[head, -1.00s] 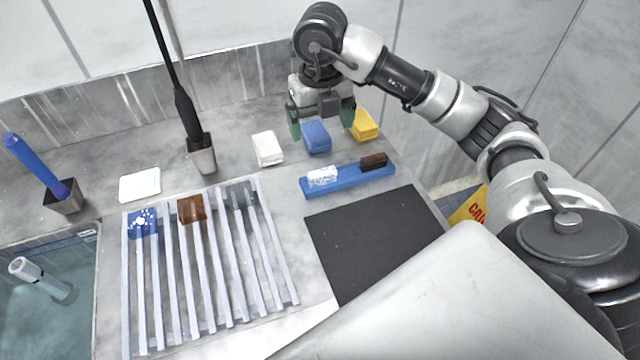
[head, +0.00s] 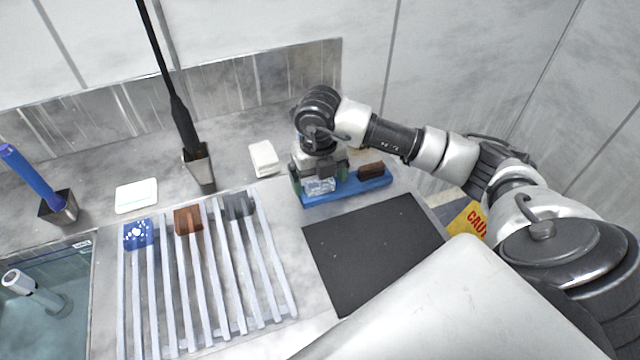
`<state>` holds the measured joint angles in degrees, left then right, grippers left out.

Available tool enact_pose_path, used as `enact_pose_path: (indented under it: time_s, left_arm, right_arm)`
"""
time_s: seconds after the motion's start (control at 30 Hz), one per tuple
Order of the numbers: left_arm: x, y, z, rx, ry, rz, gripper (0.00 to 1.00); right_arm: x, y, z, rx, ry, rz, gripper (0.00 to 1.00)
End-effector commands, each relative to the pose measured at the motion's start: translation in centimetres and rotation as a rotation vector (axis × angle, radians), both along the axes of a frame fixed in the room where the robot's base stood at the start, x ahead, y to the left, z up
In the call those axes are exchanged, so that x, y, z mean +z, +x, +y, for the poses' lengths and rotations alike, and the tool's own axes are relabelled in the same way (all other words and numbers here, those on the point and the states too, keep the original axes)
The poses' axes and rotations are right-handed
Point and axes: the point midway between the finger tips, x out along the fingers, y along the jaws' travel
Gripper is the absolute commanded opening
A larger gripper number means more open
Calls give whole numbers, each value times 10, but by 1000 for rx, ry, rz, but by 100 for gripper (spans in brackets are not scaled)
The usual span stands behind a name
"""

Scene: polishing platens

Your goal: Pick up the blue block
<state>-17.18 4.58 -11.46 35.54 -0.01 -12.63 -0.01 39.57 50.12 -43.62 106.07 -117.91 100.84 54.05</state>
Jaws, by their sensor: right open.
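My right gripper (head: 320,182) points down over the left part of a blue tray, its jaws apart. The plain blue block that stood between the white and yellow blocks is now hidden behind my right gripper and wrist. I cannot tell whether the jaws are around it or in front of it. Another blue block (head: 138,235), speckled with white, lies on the slatted rack at the left. My left gripper is not in view.
The blue tray (head: 350,193) holds a clear-white piece (head: 319,186) and a brown brush-like block (head: 370,170). A white block (head: 264,157) stands to its left. The slatted rack (head: 215,325) also bears brown and grey blocks. The black mat (head: 375,250) is bare.

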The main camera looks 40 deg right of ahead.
Motion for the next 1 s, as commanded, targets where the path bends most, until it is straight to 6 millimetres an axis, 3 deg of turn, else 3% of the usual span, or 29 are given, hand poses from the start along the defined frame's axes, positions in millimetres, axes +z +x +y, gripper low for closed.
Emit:
enact_pose_path:
  time_s: [0.3, 0.67, 1.0]
  left_arm:
    - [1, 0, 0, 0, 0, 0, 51]
    - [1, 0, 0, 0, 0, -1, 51]
    - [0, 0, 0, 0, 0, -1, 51]
  right_arm:
    - [-7, 0, 0, 2, 0, -1, 92]
    - [-7, 0, 0, 1, 0, -1, 36]
    - [-3, 1, 0, 1, 0, -3, 36]
